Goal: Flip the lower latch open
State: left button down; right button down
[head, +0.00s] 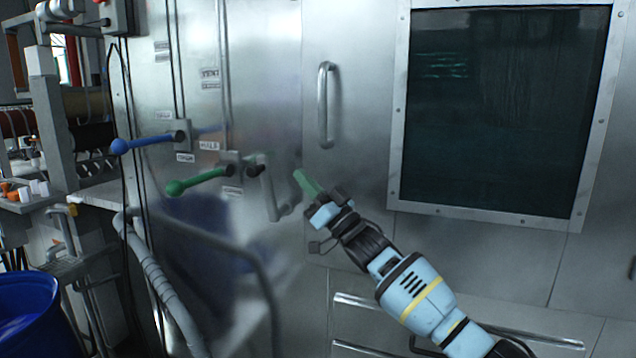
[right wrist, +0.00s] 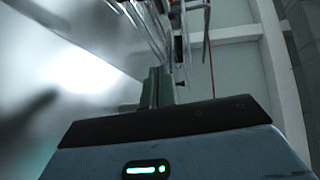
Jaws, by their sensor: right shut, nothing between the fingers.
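The shut, empty right gripper (head: 304,181) has green fingers and points up and left at the metal cabinet front, below the vertical bar handle. In the right wrist view its green fingers (right wrist: 157,88) are together with nothing held. A bent grey metal piece (head: 269,195), possibly the lower latch, is just left of the fingertips, with a visible gap in the head view; depth between them is hard to tell. I cannot tell whether it is latched. My left gripper is not in view.
A green-knobbed lever (head: 200,181) and a blue-knobbed lever (head: 145,142) stick out left of the gripper. A vertical bar handle (head: 324,105) is above it. A dark framed window (head: 505,110) is at right. A blue barrel (head: 35,315) stands at lower left.

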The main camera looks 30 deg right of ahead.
jog(key=shift+s+d+f, duration=0.1)
jog(key=shift+s+d, duration=0.25)
jog(key=shift+s, duration=0.25)
jog(key=shift+s+d, duration=0.3)
jog(key=shift+s, duration=0.3)
